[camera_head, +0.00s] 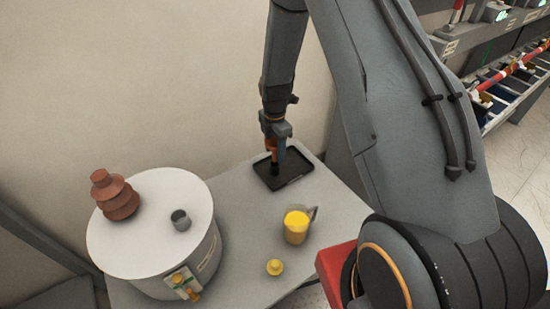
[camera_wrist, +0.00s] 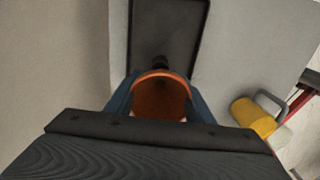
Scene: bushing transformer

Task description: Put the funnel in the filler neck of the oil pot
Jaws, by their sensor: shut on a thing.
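My gripper (camera_head: 277,149) is shut on the orange funnel (camera_wrist: 160,97), with a blue finger on each side in the wrist view. The funnel's wide mouth faces the wrist camera, and a dark tip points at the black tray (camera_head: 291,181). The funnel is at the tray; I cannot tell whether its tip touches it. The oil pot (camera_head: 120,245) is a large white drum at the left in the head view. Its filler neck (camera_head: 181,221) is a short grey open tube on the lid, well to the left of my gripper and nearer the camera.
A brown ribbed bushing (camera_head: 118,197) stands on the pot's lid, behind and left of the neck. A jug of yellow liquid (camera_head: 296,228) and a yellow cap (camera_head: 275,267) are on the grey table (camera_head: 240,205). A wall is close behind. A red object (camera_head: 337,267) is by the table's right edge.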

